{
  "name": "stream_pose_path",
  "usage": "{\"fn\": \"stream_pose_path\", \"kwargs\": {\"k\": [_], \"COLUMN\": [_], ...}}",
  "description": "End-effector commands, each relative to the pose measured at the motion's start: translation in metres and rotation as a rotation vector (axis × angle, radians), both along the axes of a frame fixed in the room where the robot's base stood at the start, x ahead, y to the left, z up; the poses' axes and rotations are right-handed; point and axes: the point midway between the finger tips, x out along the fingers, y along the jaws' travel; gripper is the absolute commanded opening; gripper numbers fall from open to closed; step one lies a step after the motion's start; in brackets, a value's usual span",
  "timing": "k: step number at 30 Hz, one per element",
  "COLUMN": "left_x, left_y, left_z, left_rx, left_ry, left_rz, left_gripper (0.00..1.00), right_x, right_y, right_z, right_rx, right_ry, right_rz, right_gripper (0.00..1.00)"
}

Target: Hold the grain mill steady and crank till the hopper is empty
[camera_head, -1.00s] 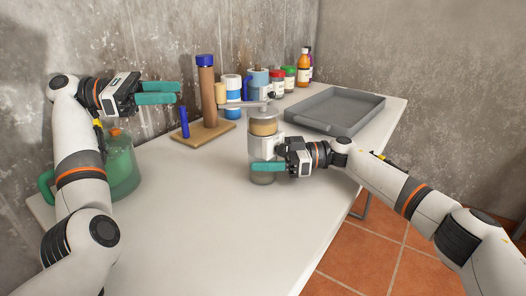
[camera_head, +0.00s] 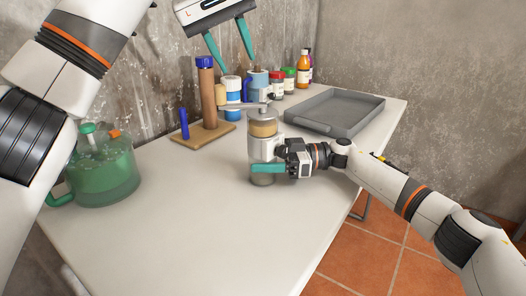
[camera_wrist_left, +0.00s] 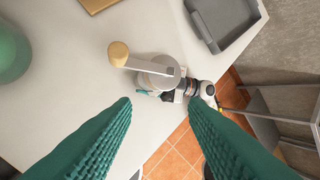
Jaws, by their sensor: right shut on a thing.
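The grain mill (camera_head: 260,148) stands upright on the white table, with a clear section holding tan grain (camera_head: 263,128) near its top. Its crank arm (camera_head: 243,106) points left and ends in a wooden knob (camera_head: 220,95); in the left wrist view the knob (camera_wrist_left: 118,54) lies left of the mill. My right gripper (camera_head: 268,168) is shut on the mill's lower body from the right. My left gripper (camera_head: 237,67) is open and empty, above the knob and apart from it. Its spread fingers (camera_wrist_left: 160,103) frame the lower part of the left wrist view.
A wooden board (camera_head: 203,133) with a tall brown cylinder (camera_head: 207,95) stands behind the mill, close to the knob. A grey tray (camera_head: 335,110) is at the back right, bottles and jars (camera_head: 289,80) along the wall. A green jug (camera_head: 103,172) stands left. The front table is clear.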

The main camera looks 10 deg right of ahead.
Motion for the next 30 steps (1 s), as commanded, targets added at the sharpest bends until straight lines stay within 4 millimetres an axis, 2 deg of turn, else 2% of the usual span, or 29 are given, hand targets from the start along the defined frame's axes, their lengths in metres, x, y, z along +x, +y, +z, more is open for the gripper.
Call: {"fn": "stream_pose_path", "kwargs": {"k": [3,7,16,30], "left_x": [0.003,0.008,0.014,0.041], "left_y": [0.009,0.019,0.030,0.029], "left_z": [0.003,0.005,0.001,-0.056], "left_rx": [0.158,0.284,0.384,0.380], "left_ry": [-0.083,-0.137,-0.168,-0.164], "left_rz": [-0.036,-0.063,-0.084,-0.084], "left_gripper": [0.40,0.40,0.40,0.40], "right_x": [0.000,0.000,0.000,0.000], "right_y": [0.000,0.000,0.000,0.000], "right_z": [0.000,0.000,0.000,0.000], "right_rx": [0.000,0.000,0.001,0.001], "right_ry": [0.000,0.000,0.000,0.000], "right_rz": [0.000,0.000,0.000,0.001], "right_gripper": [0.21,0.21,0.21,0.21]}}
